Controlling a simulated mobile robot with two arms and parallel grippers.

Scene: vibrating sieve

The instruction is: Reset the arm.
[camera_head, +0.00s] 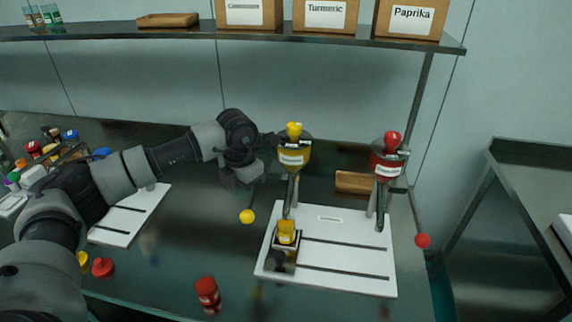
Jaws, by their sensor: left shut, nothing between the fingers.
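My left arm comes in from the left, and its gripper (240,178) hangs over the dark table, left of the yellow-topped funnel (294,158). The gripper is shut with nothing held. Its fingertips are dark and partly hidden by the wrist. A yellow ball knob (247,216) shows just below it; I cannot tell whether they touch. A yellow container (286,231) stands in a dark holder on the white base plate (340,225) under that funnel. My right gripper is not in view.
A red-topped funnel (387,160) with a red ball knob (422,240) stands at the right of the plate. A red jar (208,295) stands near the front edge. Labelled boxes (325,14) sit on the shelf (180,32). Several coloured items crowd the left.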

